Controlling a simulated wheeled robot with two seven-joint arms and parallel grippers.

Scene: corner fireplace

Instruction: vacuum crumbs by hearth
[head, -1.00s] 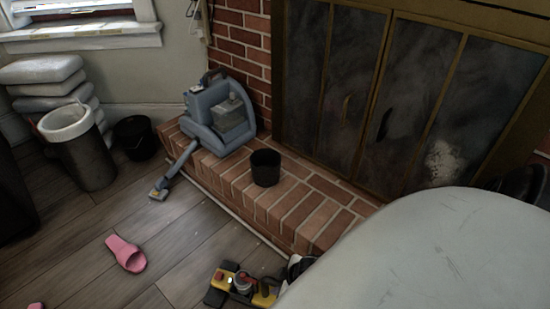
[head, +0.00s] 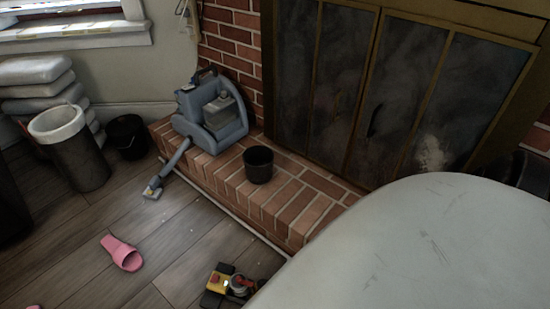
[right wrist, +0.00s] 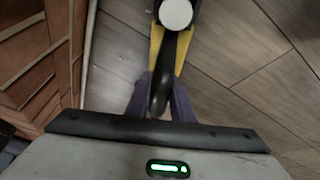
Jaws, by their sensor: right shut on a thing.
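A yellow and black tool with a red part (head: 228,283) is at the bottom of the head view, low over or on the floor beside the hearth. In the right wrist view the tool (right wrist: 178,65) shows a white disc, yellow sides and a black handle. My right gripper (right wrist: 161,98) is shut on that handle. The brick hearth (head: 287,205) runs along the fireplace and shows at left in the right wrist view. A few tiny pale specks, possibly crumbs (right wrist: 121,72), lie on the floor beside it. My left gripper is not in view.
A blue-grey machine (head: 222,117) stands on the hearth, its nozzle (head: 152,188) on the floor. A black pot (head: 258,166) sits on the hearth. A pink slipper (head: 122,253), bins (head: 80,160) and stacked bags (head: 40,72) are left. A pale surface (head: 420,255) blocks the lower right.

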